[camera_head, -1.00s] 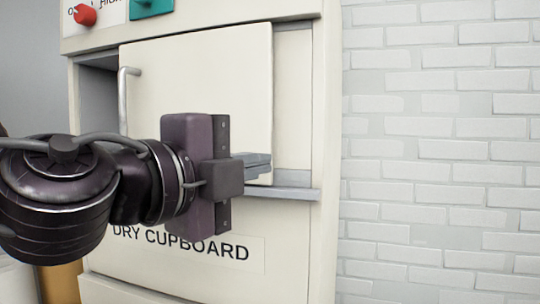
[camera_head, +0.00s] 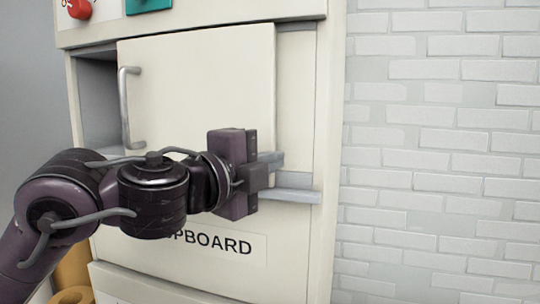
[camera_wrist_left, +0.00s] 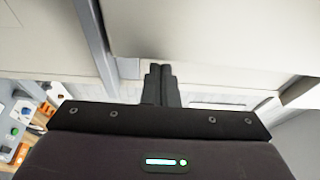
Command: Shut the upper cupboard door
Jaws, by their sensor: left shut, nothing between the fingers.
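The upper cupboard door (camera_head: 195,85) is a cream panel with a grey bar handle (camera_head: 130,108) near its left edge. A dark opening (camera_head: 97,100) shows to the left of it, and a recessed strip (camera_head: 296,100) to its right. My left gripper (camera_head: 279,162) is shut and empty at the door's lower right corner. Its fingertips reach slightly past the door's right edge in the picture; I cannot tell whether they touch it. In the left wrist view the closed fingers (camera_wrist_left: 160,70) point at pale cupboard surfaces. My right gripper is not in view.
A grey ledge (camera_head: 292,195) runs under the door at the right. The lower front, partly covered by my arm, carries a label (camera_head: 225,244). A red knob (camera_head: 79,8) is above. A white brick wall (camera_head: 440,150) stands at right.

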